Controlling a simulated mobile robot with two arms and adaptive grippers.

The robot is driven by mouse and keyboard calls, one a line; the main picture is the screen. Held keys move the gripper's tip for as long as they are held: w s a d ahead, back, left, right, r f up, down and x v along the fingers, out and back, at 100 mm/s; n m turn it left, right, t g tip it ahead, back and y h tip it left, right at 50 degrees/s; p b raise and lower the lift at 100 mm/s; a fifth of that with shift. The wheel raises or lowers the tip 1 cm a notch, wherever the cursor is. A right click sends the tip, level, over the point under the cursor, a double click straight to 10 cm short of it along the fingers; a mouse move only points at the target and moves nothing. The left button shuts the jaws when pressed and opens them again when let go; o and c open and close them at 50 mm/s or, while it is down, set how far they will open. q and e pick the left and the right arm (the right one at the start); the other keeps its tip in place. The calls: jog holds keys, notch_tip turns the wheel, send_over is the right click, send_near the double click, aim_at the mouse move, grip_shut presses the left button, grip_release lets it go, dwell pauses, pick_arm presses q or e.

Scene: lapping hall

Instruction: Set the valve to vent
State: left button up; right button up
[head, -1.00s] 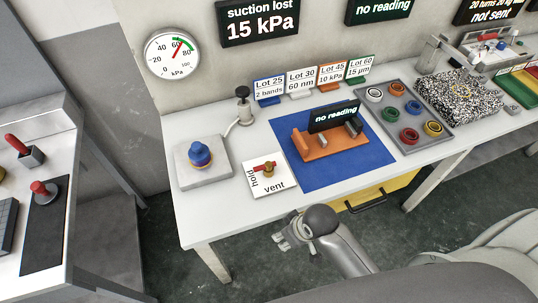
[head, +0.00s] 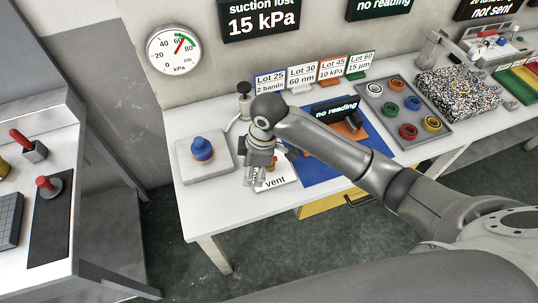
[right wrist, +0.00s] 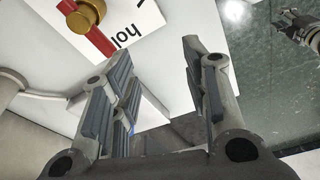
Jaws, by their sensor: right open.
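The valve has a brass knob and red handle on a white card marked "hold" and "vent". In the head view my right gripper (head: 260,170) hides most of it; the "vent" end of the card (head: 276,182) shows. In the right wrist view the brass knob (right wrist: 84,14) and red handle (right wrist: 100,40) are at top left, the handle's end beside the "hold" lettering. My right gripper (right wrist: 160,65) is open and empty, its fingers beside the valve, apart from it. Another gripper, apparently my left, shows at the right edge (right wrist: 298,28); its jaw state is unclear.
A blue knobbed piece (head: 202,148) on a grey block (head: 215,172) stands left of the valve. A black-topped post (head: 244,98) is behind it. A blue mat (head: 325,175) with an orange fixture lies to the right. The wall display (head: 262,20) reads "suction lost 15 kPa".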

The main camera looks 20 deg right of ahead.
jog(key=w+d+r+n+h, duration=0.2)
jog(key=w+d+r, duration=0.4)
jog(key=shift+g, duration=0.4)
jog(key=f, duration=0.3)
jog(key=f+p, duration=0.1)
jog(key=f, duration=0.2)
jog(key=f+p, duration=0.1)
jog(key=f, duration=0.3)
jog(key=shift+s+f, duration=0.1)
jog(key=shift+s, duration=0.25)
grip_shut()
